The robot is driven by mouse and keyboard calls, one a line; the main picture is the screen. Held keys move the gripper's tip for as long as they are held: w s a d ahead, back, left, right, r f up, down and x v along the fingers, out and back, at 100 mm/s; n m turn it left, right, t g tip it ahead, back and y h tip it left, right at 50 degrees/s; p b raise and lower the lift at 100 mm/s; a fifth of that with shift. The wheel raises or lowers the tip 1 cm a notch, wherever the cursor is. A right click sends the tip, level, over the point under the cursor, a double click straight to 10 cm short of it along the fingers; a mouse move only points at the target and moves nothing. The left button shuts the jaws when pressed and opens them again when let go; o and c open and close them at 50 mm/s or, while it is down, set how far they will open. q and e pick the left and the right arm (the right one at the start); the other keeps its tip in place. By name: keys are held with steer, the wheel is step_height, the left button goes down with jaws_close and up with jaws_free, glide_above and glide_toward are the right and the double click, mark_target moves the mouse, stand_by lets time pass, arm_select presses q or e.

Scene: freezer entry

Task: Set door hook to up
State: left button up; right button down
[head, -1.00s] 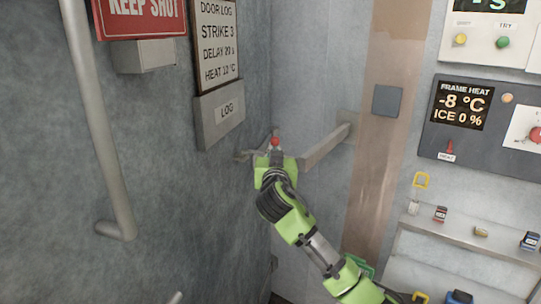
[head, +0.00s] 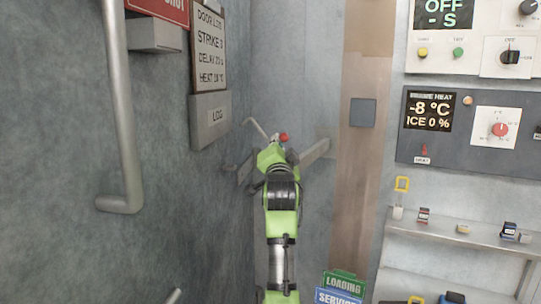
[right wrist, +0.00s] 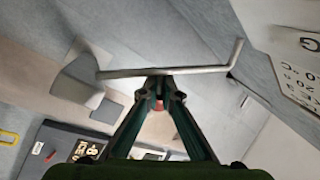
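The door hook is a thin grey metal rod with a bent end (head: 256,128), near the corner beside the door frame; a red knob (head: 284,137) shows at its gripper side. In the right wrist view the hook (right wrist: 190,71) runs across just past my fingertips, its bent end at the right. My right gripper (head: 274,152) is at the hook. In the wrist view its fingers (right wrist: 161,92) converge at the rod, with red between them; they look shut on the hook. The exact contact is partly hidden. My left gripper is out of view.
A flat metal bar (head: 314,152) sticks out from the frame beside my gripper. A long vertical handle (head: 118,110) and a log box (head: 211,118) are on the left wall. Control panels (head: 460,125) and a shelf (head: 455,234) with small items stand at the right.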

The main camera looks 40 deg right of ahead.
steer(key=m, duration=0.1)
steer(key=s+d+m+h, duration=0.1)
steer(key=m, duration=0.1)
steer(key=shift+s+r+g+b, duration=0.1)
steer(key=shift+r+g+b, duration=0.1)
steer(key=shift+g+b, duration=0.15)
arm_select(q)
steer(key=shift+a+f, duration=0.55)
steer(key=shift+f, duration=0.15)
arm_select(e)
steer(key=shift+s+d+r+m+g+h, duration=0.1)
steer(key=shift+s+d+m+g+h, duration=0.2)
steer(key=shift+m, duration=0.7)
steer(key=shift+s+d+m+g+h, duration=0.1)
steer(key=shift+s+d+m+h, duration=0.25)
steer(key=shift+m, duration=0.65)
steer(key=c, duration=2.3)
jaws_free()
steer(key=shift+s, duration=0.1)
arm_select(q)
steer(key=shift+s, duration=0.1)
arm_select(e)
steer(key=shift+a, duration=0.15)
steer(key=v, duration=0.7)
steer(key=shift+s, duration=0.15)
